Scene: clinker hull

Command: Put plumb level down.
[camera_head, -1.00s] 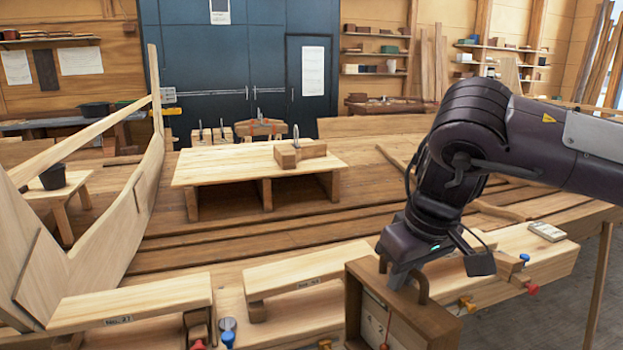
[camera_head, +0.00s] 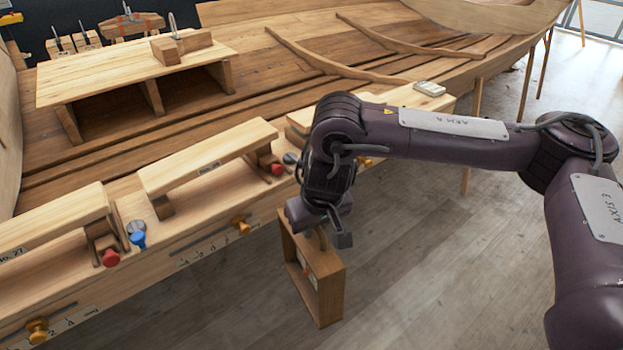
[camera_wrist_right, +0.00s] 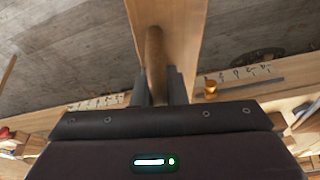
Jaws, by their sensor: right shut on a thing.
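The plumb level (camera_head: 335,292) is a wooden box-like frame with a pale inner face and a curved handle on top. My right gripper (camera_head: 318,236) is shut on that handle. The frame hangs upright in front of the long bench's front edge, over the grey floor. In the right wrist view the handle (camera_wrist_right: 155,55) runs between the two fingers, and the frame's wooden top (camera_wrist_right: 185,30) shows beyond it. Whether its bottom touches anything is not clear. My left gripper is not in view.
The long wooden bench (camera_head: 215,225) carries raised plank stations with red and blue knobs (camera_head: 137,235) and brass knobs on its front scale. A low wooden table (camera_head: 110,75) stands behind, in the hull. Floor (camera_head: 420,270) at the right is open.

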